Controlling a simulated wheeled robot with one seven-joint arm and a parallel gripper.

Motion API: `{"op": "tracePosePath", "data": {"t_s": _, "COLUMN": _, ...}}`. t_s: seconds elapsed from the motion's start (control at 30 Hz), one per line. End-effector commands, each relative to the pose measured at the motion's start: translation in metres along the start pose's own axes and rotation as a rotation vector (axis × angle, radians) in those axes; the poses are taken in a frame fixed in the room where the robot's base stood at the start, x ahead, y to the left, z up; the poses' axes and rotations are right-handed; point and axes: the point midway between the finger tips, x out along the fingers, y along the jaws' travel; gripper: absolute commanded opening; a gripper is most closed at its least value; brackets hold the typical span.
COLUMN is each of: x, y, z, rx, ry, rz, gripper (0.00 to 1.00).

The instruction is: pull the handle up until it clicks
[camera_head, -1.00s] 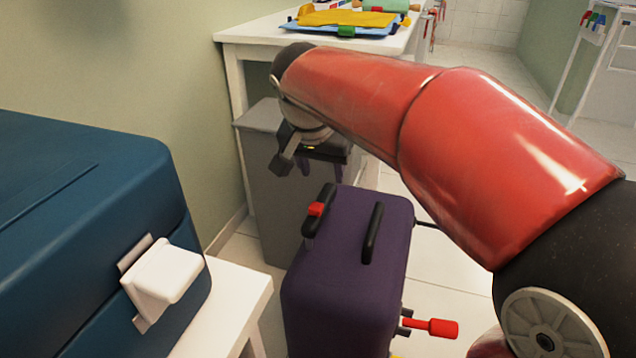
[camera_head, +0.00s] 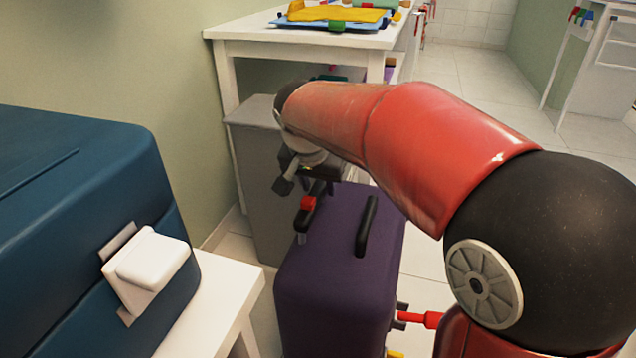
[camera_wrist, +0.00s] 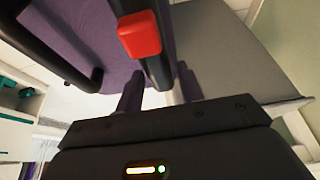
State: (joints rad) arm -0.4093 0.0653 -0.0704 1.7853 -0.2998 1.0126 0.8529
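A purple suitcase (camera_head: 335,280) stands upright on the floor. On its top, a black handle (camera_head: 303,220) with a red button (camera_head: 308,202) runs along the back left edge, low against the case. A second black handle (camera_head: 367,226) sits to its right. My gripper (camera_head: 316,186) is at the far end of the red-button handle. In the wrist view, the red button (camera_wrist: 139,34) and black bar lie just ahead of my gripper (camera_wrist: 160,82). Its dark fingers stand apart, one on each side of the bar's line. Contact with the bar cannot be made out.
A blue case (camera_head: 80,230) with a white latch (camera_head: 150,262) rests on a white table (camera_head: 215,318) at left. A grey box (camera_head: 255,170) stands behind the suitcase. A white desk (camera_head: 300,40) with coloured items is at the back.

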Motion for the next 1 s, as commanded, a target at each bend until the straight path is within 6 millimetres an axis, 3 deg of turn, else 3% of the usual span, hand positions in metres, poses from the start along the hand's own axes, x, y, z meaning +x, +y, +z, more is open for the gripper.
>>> {"op": "tracePosePath", "data": {"t_s": 0.03, "x": 0.0, "y": 0.0, "z": 0.0, "rx": 0.0, "ry": 0.0, "rz": 0.0, "gripper": 0.31}}
{"op": "tracePosePath", "data": {"t_s": 0.27, "x": 0.0, "y": 0.0, "z": 0.0, "rx": 0.0, "ry": 0.0, "rz": 0.0, "gripper": 0.01}}
{"op": "tracePosePath", "data": {"t_s": 0.57, "x": -0.007, "y": 0.0, "z": -0.003, "rx": 0.0, "ry": 0.001, "rz": -0.001, "gripper": 0.0}}
{"op": "tracePosePath", "data": {"t_s": 0.77, "x": -0.041, "y": 0.0, "z": -0.018, "rx": 0.001, "ry": 0.003, "rz": -0.002, "gripper": 0.0}}
{"op": "tracePosePath", "data": {"t_s": 1.0, "x": -0.114, "y": 0.0, "z": -0.048, "rx": 0.002, "ry": 0.005, "rz": -0.003, "gripper": 0.0}}
